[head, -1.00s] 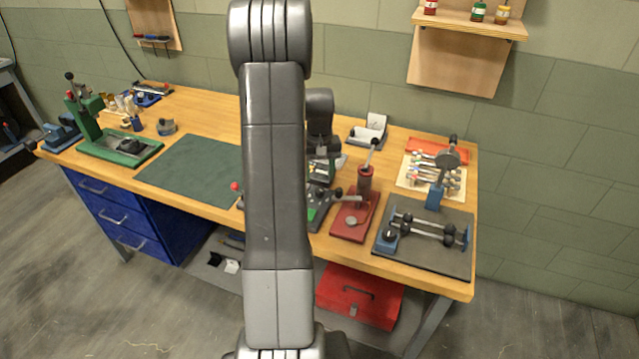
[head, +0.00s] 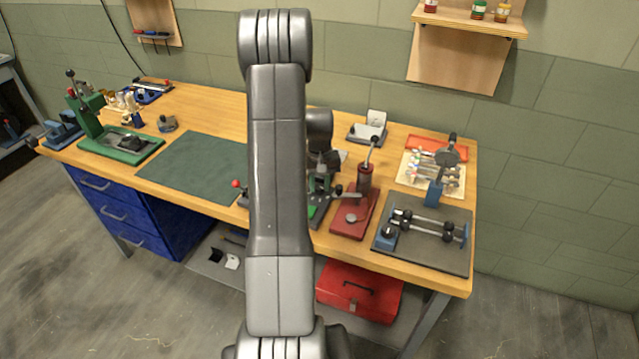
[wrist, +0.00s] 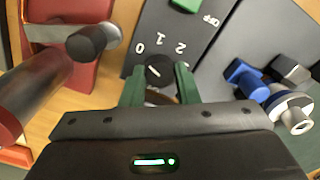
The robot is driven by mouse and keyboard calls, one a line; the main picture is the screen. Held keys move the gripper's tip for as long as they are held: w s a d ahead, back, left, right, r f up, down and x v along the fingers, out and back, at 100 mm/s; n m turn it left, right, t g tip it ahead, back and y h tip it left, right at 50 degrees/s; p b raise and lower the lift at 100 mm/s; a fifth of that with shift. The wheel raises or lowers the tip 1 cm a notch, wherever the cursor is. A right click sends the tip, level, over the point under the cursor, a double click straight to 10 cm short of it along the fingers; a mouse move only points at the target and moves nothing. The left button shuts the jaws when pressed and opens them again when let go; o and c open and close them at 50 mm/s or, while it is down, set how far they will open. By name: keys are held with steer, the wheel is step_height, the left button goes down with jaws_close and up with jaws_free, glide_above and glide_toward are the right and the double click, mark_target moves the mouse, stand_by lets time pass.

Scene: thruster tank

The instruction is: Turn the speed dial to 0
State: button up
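The speed dial (wrist: 158,69) is a dark round knob on a grey panel (wrist: 205,22) in the wrist view. The marks 0, 1 and 2 run around its far side. A short pale line on the dial slants toward the upper left, roughly toward the 0 side; its exact setting is hard to tell. My gripper (wrist: 160,70) has its two green fingers apart, one on each side of the dial. I cannot tell whether they touch it. In the head view my arm hides the dial and most of the panel.
A red lever press (head: 352,222) stands close beside the panel; its dark-tipped handle (wrist: 87,42) is near my gripper in the wrist view. Blue and silver parts (wrist: 250,84) lie on the other side. A green mat (head: 190,165) leaves free room on the bench.

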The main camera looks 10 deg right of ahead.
mark_target(320, 186)
steer(key=shift+f+b, duration=0.1)
steer(key=shift+b, duration=0.25)
steer(key=shift+n, duration=0.7)
steer(key=o, duration=1)
step_height(320, 186, up, 14)
steer(key=b, duration=0.2)
steer(key=shift+b, duration=0.3)
steer(key=shift+f, duration=0.1)
step_height(320, 186, down, 14)
steer(key=shift+r+p, duration=0.15)
steer(key=shift+p, duration=1)
steer(key=shift+r+m, duration=0.1)
steer(key=shift+m, duration=0.3)
